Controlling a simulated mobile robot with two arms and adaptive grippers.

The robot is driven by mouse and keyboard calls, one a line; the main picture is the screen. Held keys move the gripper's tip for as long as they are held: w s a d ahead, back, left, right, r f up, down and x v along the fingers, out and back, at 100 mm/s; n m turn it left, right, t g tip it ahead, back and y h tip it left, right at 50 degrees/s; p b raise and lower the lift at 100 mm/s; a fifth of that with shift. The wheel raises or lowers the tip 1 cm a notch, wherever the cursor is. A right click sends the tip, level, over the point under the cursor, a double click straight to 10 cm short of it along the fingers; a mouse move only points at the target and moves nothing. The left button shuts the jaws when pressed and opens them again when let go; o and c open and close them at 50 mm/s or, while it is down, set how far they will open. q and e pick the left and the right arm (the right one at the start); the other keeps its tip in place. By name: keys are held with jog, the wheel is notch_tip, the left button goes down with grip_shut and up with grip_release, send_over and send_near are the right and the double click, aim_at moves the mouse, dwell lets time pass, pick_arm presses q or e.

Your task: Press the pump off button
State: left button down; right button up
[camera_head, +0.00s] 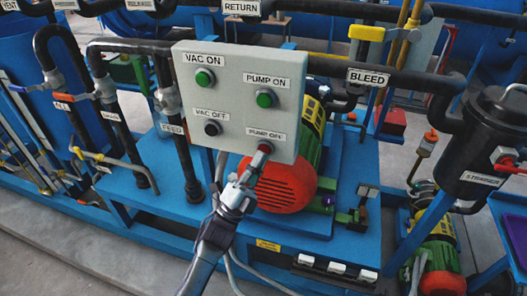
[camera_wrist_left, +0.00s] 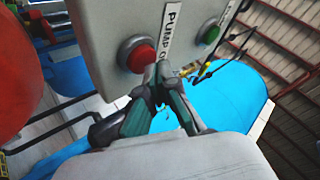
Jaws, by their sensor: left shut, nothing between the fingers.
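The grey control box (camera_head: 225,95) carries VAC ON, PUMP ON, VAC OFF and PUMP OFF labels. The red pump off button (camera_head: 266,147) is at its lower right, under its label, partly covered by my left gripper (camera_head: 260,158). In the left wrist view the red pump off button (camera_wrist_left: 140,57) shows clearly in its dark ring. My left gripper (camera_wrist_left: 162,70) is shut and empty, its tips at the button's right edge. I cannot tell whether they touch it. My right gripper is not in view.
A red-ended motor (camera_head: 285,185) stands behind the box. Pipes and valves crowd the left; a black strainer (camera_head: 485,150) stands at right.

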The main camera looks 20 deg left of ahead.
pick_arm(q)
jog(key=shift+w+b, duration=0.3)
jog(key=shift+w, duration=0.15)
dwell(0.3)
dwell(0.3)
jog(key=shift+s+p, duration=0.35)
jog(key=shift+s, duration=0.55)
jog(key=shift+s+a+p, duration=0.15)
jog(key=shift+s+p, duration=0.65)
jog(key=shift+s, duration=1.7)
